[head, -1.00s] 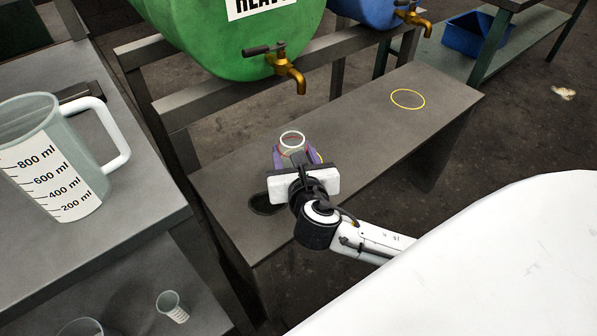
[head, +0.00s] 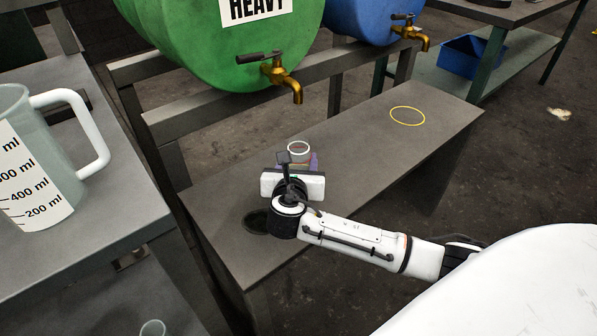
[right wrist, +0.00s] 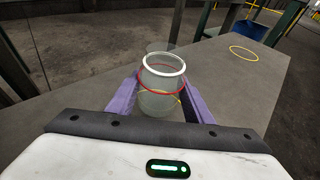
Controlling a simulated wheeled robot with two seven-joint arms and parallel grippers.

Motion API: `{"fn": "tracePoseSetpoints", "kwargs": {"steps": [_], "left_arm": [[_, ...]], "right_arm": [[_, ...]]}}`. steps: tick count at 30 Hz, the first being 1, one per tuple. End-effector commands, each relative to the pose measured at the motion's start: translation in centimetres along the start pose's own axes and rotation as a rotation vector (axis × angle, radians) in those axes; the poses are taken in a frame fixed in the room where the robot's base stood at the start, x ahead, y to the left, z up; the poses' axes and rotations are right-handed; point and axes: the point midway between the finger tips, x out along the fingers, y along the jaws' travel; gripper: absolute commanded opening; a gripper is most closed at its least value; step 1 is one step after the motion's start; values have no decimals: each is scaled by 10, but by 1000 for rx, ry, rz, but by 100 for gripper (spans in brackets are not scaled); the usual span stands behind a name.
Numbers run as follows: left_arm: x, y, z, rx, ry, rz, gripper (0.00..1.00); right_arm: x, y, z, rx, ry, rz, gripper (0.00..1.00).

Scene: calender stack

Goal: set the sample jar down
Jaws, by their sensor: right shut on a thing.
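The sample jar (right wrist: 162,88) is clear, with a white rim and a red line round it. In the right wrist view it stands upright between the purple fingers of my right gripper (right wrist: 160,102), which is shut on it. In the head view only its white rim (head: 298,148) shows well, above the grey bench; my gripper (head: 297,160) hides its lower part. A yellow line shows low at the jar; I cannot tell whether it is on the jar or the bench. Whether the jar's base touches the bench is also unclear. My left gripper is not in view.
A yellow ring (head: 407,116) marks the bare far part of the bench (head: 350,150). Behind the bench are a green barrel (head: 220,50) and a blue barrel (head: 365,18) with brass taps. A measuring jug (head: 35,165) stands on the left table.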

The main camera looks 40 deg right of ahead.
Motion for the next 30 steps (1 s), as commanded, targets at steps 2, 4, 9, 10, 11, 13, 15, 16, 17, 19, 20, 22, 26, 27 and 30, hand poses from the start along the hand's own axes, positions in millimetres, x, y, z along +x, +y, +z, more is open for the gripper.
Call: {"fn": "tracePoseSetpoints", "kwargs": {"steps": [2,4,9,10,11,13,15,16,17,19,20,22,26,27,30], "left_arm": [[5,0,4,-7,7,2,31],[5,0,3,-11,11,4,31],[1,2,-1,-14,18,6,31],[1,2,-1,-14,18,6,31],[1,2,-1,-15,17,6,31],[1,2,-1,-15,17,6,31],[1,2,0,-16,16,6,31],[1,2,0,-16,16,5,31],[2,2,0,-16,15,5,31],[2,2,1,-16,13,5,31],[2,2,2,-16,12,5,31],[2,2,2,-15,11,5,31],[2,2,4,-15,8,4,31],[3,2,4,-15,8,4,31],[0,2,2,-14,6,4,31]], "right_arm": [[5,0,-18,-1,2,-2,19],[7,0,-24,-1,0,-1,19],[7,0,-23,0,0,1,19],[7,0,-23,0,0,1,19],[7,0,-23,0,0,1,19],[7,0,-24,0,0,0,19],[7,0,-25,0,0,0,51],[7,0,-24,0,0,1,56],[7,0,-24,0,0,0,62],[7,0,-24,0,0,0,65],[7,0,-24,0,0,0,65],[7,0,-24,0,0,0,65],[7,0,-24,0,0,0,65],[7,0,-23,0,0,1,65],[-1,0,-22,-1,1,1,65]]}}
